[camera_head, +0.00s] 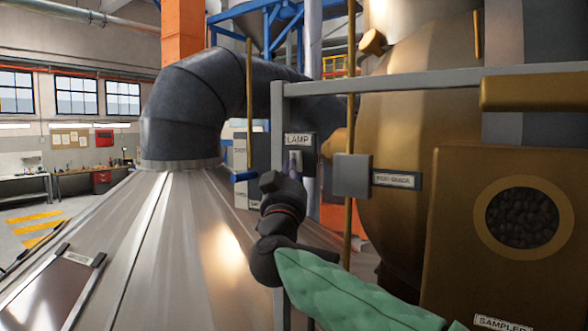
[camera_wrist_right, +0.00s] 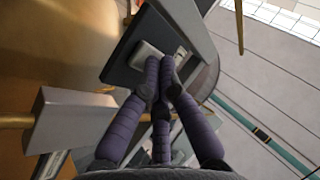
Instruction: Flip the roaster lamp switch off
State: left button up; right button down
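The roaster lamp switch is a dark box (camera_head: 309,146) with a white LAMP label, fixed to a grey upright post in the middle of the head view. Its pale switch piece (camera_head: 298,157) sits below the label. The box (camera_wrist_right: 125,62) and the pale switch (camera_wrist_right: 143,54) also show in the right wrist view. My right gripper (camera_head: 291,167) is at the switch, with its purple fingers drawn together and nothing held. In the wrist view its fingertips (camera_wrist_right: 161,68) are beside the switch; whether they touch it I cannot tell. My left gripper is out of view.
A grey box (camera_head: 352,176) with a labelled plate (camera_head: 397,180) stands just right of the lamp box. The grey post (camera_head: 277,130) and a top rail frame the area. A large brass roaster drum (camera_head: 412,130) is at right, a metal hood (camera_head: 150,240) at left.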

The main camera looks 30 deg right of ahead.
jog(key=shift+a, duration=0.1)
jog(key=shift+s+a+r, duration=0.15)
jog(key=shift+s+a, duration=0.15)
jog(key=shift+a, duration=0.35)
jog(key=a, duration=0.1)
jog(key=s+a+p, duration=0.1)
jog(key=a, duration=0.1)
jog(key=s+a, duration=0.1)
jog(key=shift+a+r+p, duration=0.3)
jog(key=shift+r+p, duration=0.05)
jog(key=shift+r, duration=0.05)
dwell(0.4)
